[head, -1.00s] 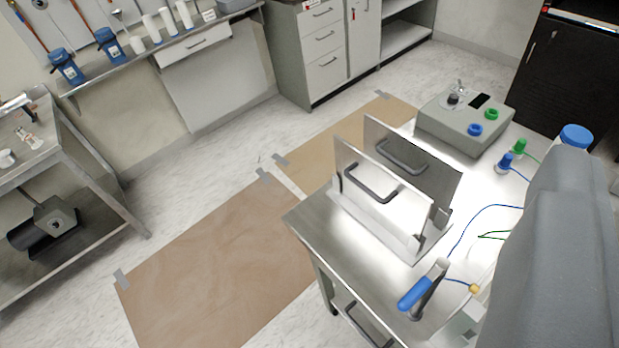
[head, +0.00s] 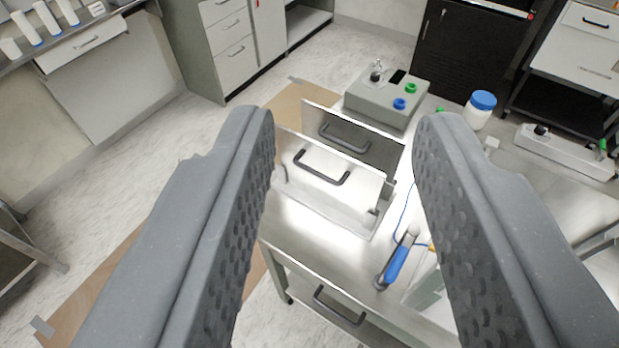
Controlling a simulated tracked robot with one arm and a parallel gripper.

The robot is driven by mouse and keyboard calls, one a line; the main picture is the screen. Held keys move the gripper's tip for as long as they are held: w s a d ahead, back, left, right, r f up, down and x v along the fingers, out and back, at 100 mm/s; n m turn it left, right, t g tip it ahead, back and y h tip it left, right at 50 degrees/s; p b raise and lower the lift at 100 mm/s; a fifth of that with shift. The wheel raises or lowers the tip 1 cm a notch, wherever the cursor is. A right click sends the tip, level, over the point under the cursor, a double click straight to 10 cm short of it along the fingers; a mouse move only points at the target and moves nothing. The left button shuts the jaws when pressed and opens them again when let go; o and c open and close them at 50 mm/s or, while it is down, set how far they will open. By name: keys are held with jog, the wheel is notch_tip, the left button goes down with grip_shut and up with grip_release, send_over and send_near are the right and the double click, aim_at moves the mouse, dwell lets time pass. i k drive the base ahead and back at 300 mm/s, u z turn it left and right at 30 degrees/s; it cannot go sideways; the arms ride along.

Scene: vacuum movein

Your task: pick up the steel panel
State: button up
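Two upright metal panels with dark handles stand one behind the other in a holder on a steel cart (head: 297,232). The near panel (head: 335,193) is bright and the far panel (head: 383,155) looks darker; I cannot tell which one is the steel panel of the task. My gripper (head: 345,115) is open and empty, with its two grey ridged fingers spread wide. In the picture the panels show between the fingers, farther off and apart from them. The left finger overlaps the near panel's left edge in the view.
On the cart, a blue-handled tool (head: 398,262) lies at the front right. A grey box with blue and green knobs (head: 385,98) stands behind the panels. A white jar with a blue lid (head: 480,110) is at the right. Floor left of the cart is open.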

aim_at(350, 187)
jog(key=u, duration=2.45)
jog(key=k, duration=0.8)
jog(key=z, duration=1.15)
jog(key=i, duration=0.9)
jog(key=z, duration=0.05)
